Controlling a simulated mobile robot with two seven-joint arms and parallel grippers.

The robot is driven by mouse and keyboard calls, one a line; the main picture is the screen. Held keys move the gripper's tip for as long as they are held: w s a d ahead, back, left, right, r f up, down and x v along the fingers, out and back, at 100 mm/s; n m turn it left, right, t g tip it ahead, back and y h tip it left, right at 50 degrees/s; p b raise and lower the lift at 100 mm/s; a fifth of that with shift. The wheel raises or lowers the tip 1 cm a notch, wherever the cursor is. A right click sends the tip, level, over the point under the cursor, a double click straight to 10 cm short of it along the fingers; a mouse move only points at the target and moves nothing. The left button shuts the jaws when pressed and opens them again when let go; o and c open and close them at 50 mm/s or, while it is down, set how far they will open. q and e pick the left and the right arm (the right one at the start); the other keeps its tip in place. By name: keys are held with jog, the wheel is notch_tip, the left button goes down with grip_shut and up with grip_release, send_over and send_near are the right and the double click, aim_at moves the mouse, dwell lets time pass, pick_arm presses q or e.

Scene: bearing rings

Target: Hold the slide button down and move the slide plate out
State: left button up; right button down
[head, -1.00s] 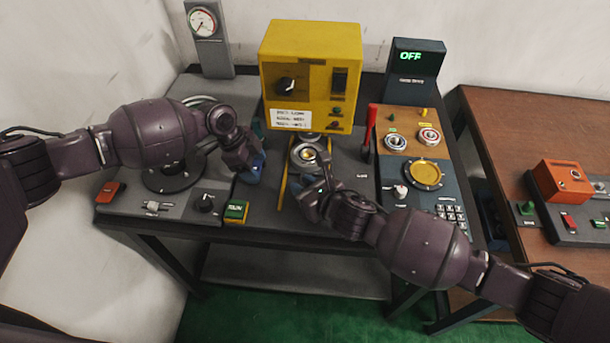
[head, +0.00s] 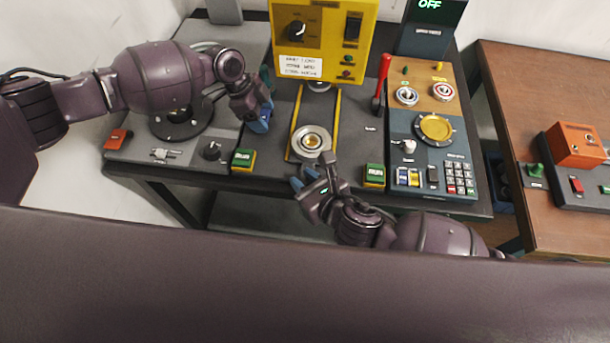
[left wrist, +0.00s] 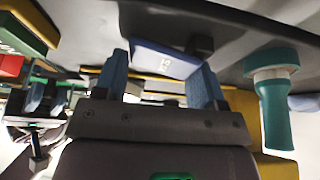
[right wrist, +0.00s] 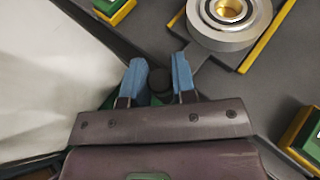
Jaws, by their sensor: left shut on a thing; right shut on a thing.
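The blue slide button (left wrist: 165,60) lies between the fingers of my left gripper (head: 263,120) in the left wrist view, with part of its lettering visible. My left gripper is shut on it, left of the yellow rails. My right gripper (head: 306,181) is shut on a dark round knob (right wrist: 160,79) at the front of the slide plate (right wrist: 200,54). A silver bearing ring (head: 311,141) sits on the plate, in front of the yellow machine box. It also shows in the right wrist view (right wrist: 228,35). Most of the button is hidden in the head view.
The yellow machine box (head: 323,30) stands behind the slide. Green buttons (head: 244,160) (head: 374,175) lie on both sides of it. A red lever (head: 382,80) and a control panel (head: 434,155) stand at the right. A wooden table (head: 510,110) is farther right.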

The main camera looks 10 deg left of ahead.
pick_arm(q)
jog(key=shift+s+f, duration=0.2)
jog(key=shift+f, duration=0.1)
pick_arm(e)
jog(key=shift+s+f, duration=0.15)
jog(key=c, duration=1)
grip_release()
jog(key=shift+o, duration=0.2)
pick_arm(q)
jog(key=shift+r, duration=0.1)
pick_arm(e)
jog(key=v, duration=1.2)
pick_arm(q)
jog(key=o, duration=1)
jog(key=shift+w+r, duration=0.15)
